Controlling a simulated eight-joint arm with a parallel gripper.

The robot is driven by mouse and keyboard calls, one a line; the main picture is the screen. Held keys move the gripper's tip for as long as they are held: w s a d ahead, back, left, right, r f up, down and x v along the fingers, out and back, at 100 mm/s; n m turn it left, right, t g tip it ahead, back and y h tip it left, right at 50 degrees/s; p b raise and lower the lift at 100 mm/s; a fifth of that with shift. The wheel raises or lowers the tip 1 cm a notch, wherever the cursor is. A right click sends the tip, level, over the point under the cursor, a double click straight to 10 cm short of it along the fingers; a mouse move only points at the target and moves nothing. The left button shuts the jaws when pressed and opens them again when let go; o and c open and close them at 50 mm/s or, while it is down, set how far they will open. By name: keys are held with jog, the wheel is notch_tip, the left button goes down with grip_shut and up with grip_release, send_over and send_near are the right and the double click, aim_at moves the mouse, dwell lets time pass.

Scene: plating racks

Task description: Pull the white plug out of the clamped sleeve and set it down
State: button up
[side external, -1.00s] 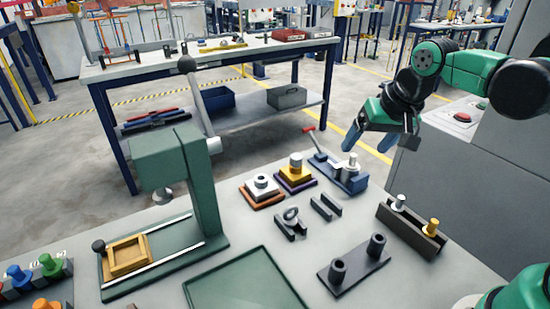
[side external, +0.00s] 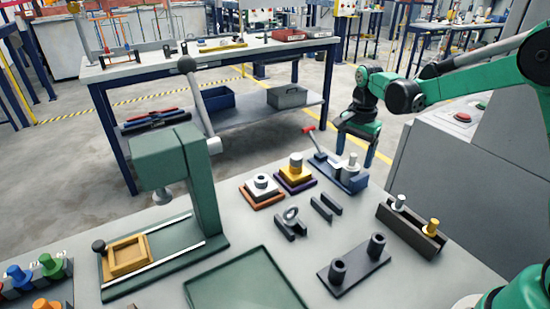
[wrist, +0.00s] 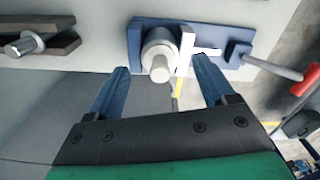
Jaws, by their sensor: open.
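The white plug (side external: 353,159) stands upright in the grey sleeve (side external: 347,173) on a blue clamp base (side external: 325,171) with a red-handled lever (side external: 310,130). In the wrist view the plug (wrist: 160,70) appears between my two blue fingers, with the sleeve (wrist: 158,42) and white clamp jaw (wrist: 185,50) behind it. My gripper (side external: 355,153) is open, pointing down at the far edge of the clamp base, and is empty. The fingers appear apart from the plug; their exact depth to it is hard to tell.
A dark slotted block (side external: 412,232) with a silver and a yellow peg stands to the right. A dark two-post holder (side external: 352,270), a green tray (side external: 245,285) and a green press (side external: 205,190) with a lever stand nearby. Small stacked pieces sit left of the clamp.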

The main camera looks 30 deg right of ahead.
aim_at(353, 155)
jog(key=shift+f, duration=0.55)
grip_shut()
jog(key=c, duration=0.8)
grip_release()
jog(key=shift+c, duration=0.2)
grip_shut()
jog(key=shift+r+n, duration=0.2)
jog(key=shift+n, duration=0.65)
jog(key=shift+r+n, duration=0.15)
jog(key=shift+n, duration=0.7)
jog(key=shift+r, duration=1.75)
jog(key=shift+a, duration=0.1)
